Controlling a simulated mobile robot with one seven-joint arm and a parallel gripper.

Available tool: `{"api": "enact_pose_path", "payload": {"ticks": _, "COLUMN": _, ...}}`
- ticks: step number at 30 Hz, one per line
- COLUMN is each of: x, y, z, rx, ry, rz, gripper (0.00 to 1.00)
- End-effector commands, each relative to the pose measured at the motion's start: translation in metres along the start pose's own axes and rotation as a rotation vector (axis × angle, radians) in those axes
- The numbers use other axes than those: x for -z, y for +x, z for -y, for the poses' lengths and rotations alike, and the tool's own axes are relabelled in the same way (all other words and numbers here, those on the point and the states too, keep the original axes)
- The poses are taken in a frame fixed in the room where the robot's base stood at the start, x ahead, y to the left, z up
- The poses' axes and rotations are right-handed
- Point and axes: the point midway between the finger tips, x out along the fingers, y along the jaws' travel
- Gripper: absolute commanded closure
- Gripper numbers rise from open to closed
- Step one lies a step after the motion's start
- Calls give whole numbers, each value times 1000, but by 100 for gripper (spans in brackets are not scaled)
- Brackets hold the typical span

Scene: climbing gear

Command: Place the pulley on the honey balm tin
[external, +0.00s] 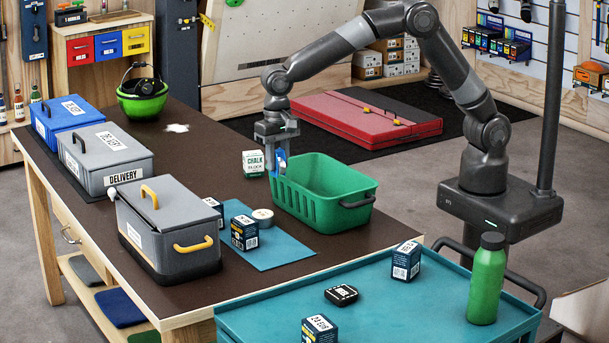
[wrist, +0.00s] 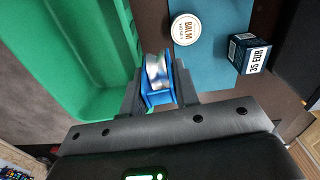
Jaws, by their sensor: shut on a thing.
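My gripper (external: 276,150) is shut on the blue pulley (external: 281,160) at the left end of the green basket. In the wrist view the pulley (wrist: 157,78) shows a silver wheel between blue side plates, held between the fingers. The honey balm tin (external: 263,216) is a small round tin with a pale lid, lying on the blue mat (external: 285,252). In the wrist view the tin's lid (wrist: 185,29) faces the camera, ahead and to the right of the pulley. The pulley is apart from the tin, and the tin's top is bare.
The green basket (external: 312,205) stands right behind the tin. Dark blue boxes (external: 244,232) stand by the tin on the mat. A white and green chalk box (external: 253,163) stands beside the gripper. A grey toolbox (external: 170,235) is at the left.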

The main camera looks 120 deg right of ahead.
Motion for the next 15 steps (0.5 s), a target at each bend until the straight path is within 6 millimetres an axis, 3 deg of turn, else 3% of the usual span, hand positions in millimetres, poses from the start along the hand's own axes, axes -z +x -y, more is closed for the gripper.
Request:
{"api": "enact_pose_path", "payload": {"ticks": 1, "x": 20, "y": -5, "z": -9, "rx": 2, "ry": 24, "rz": -1, "gripper": 96}}
{"api": "enact_pose_path", "payload": {"ticks": 3, "x": 41, "y": -10, "z": -20, "rx": 2, "ry": 46, "rz": -1, "gripper": 96}}
{"api": "enact_pose_path", "payload": {"ticks": 7, "x": 67, "y": -16, "z": -35, "rx": 1, "ry": 73, "rz": 1, "gripper": 96}}
{"api": "enact_pose_path", "payload": {"ticks": 11, "x": 72, "y": -13, "z": -35, "rx": -1, "ry": 81, "rz": 2, "gripper": 96}}
{"api": "enact_pose_path", "payload": {"ticks": 15, "x": 55, "y": 3, "z": -15, "rx": -2, "ry": 79, "rz": 3, "gripper": 96}}
